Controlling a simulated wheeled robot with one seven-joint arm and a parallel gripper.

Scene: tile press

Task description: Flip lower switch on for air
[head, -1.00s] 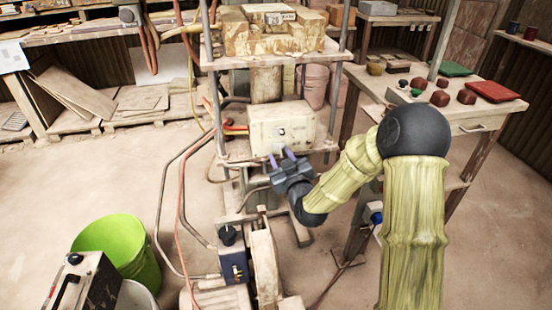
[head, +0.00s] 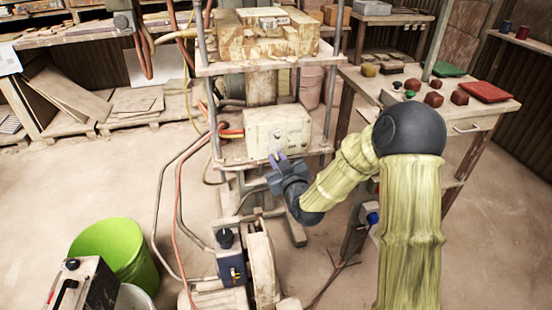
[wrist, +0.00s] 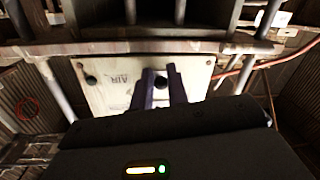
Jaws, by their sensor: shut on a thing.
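A cream control box (head: 290,127) stands on the lower shelf of the press frame. In the wrist view the box face (wrist: 200,75) carries an "AIR" label (wrist: 123,79), a dark round knob (wrist: 91,81) on the left, and a small dark switch (wrist: 160,82) near the middle. My gripper (head: 277,154) is at the lower front of the box. In the wrist view its two purple fingers (wrist: 160,71) stand close together on either side of the switch and are shut on it. The fingers hide part of the switch, so its on or off position cannot be told.
The press shelf (head: 235,155) and its grey uprights surround the box. Hoses (head: 180,215) run down on the left. A blue box (head: 231,262) with a knob stands below. A wooden table (head: 350,75) with blocks stands at right, a green bucket (head: 115,250) at lower left.

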